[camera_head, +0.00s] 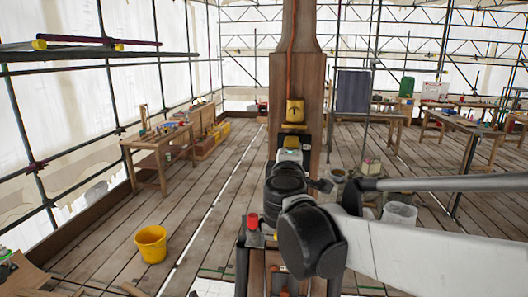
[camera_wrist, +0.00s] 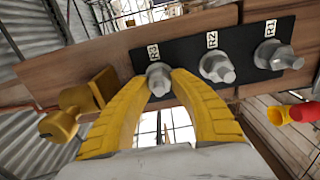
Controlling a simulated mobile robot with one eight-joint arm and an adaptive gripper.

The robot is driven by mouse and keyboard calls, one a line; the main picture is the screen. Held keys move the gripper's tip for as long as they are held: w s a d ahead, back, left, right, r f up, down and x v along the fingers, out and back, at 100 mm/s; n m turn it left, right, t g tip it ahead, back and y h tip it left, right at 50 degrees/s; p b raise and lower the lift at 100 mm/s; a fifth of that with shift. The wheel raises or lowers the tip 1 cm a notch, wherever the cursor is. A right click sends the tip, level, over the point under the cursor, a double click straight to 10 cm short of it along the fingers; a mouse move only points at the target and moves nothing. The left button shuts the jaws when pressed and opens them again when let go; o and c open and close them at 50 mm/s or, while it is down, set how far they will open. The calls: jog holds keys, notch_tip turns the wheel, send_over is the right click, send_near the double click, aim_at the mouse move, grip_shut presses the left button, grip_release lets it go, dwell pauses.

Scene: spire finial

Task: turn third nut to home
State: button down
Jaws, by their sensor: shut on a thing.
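A dark plate (camera_wrist: 184,53) on a wooden beam carries three grey nuts in the wrist view, with labels R3, R2 and R1. The R3 nut (camera_wrist: 158,72) is at the left end, between the yellow fingertips of my gripper (camera_wrist: 163,84). My gripper is shut on this nut, and the fingers hide part of its sides. The R2 nut (camera_wrist: 214,68) and the R1 nut (camera_wrist: 277,56) stand free to the right. In the head view my gripper (camera_head: 291,143) is at the wooden spire post (camera_head: 297,75); the nuts are hidden there.
A yellow block-like fitting (camera_wrist: 88,103) sticks out left of the plate; a yellow box (camera_head: 295,110) shows on the post above my gripper. Red and yellow cups (camera_wrist: 292,114) are at the right. A yellow bucket (camera_head: 151,244) and workbenches (camera_head: 155,150) stand on the plank floor.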

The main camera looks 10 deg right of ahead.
jog(key=m, duration=0.6)
jog(key=shift+r, duration=0.2)
jog(key=m, duration=0.6)
jog(key=shift+d+r+m+b, duration=0.1)
jog(key=shift+m+b, duration=0.3)
jog(key=c, duration=1.1)
grip_release()
jog(key=shift+s, duration=0.1)
jog(key=v, duration=1.2)
